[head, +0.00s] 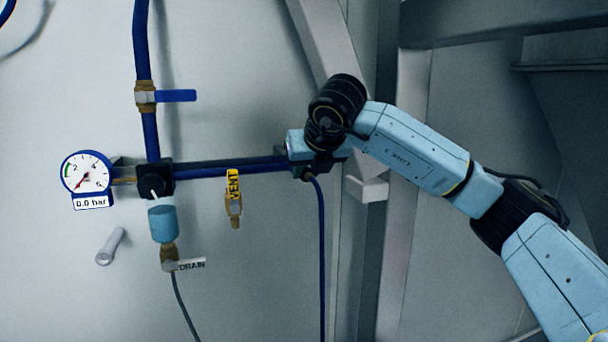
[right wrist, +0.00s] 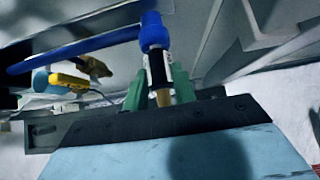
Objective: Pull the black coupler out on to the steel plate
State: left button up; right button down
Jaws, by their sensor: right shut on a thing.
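My right gripper (head: 303,160) is at the right end of the blue horizontal pipe (head: 235,165), where a blue hose (head: 321,255) hangs down. Its wrist hides most of that fitting in the head view. In the right wrist view the green jaws (right wrist: 160,84) are shut on a fitting (right wrist: 158,70) with light and dark sides, a blue top and a brass end. I cannot tell which part of it is the black coupler. No steel plate can be told for sure; a small grey ledge (head: 368,187) sits just right of the gripper. My left gripper is out of view.
Left on the wall are a gauge (head: 88,172) reading 0.0 bar, a blue-handled valve (head: 176,95), a light blue cylinder (head: 163,222) with a DRAIN tag (head: 190,264), and a brass VENT valve (head: 235,203). A slanted grey beam (head: 325,40) stands above my wrist.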

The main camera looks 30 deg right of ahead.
aim_at(311, 180)
jog(key=shift+f, duration=0.1)
jog(key=shift+s+a, duration=0.1)
jog(key=shift+s, duration=0.4)
jog(key=shift+s+a+b, duration=0.15)
jog(key=shift+s+b, duration=0.35)
jog(key=shift+b, duration=0.25)
jog(key=shift+s+a+b, duration=0.25)
jog(key=shift+s+b, duration=0.4)
jog(key=shift+s, duration=0.45)
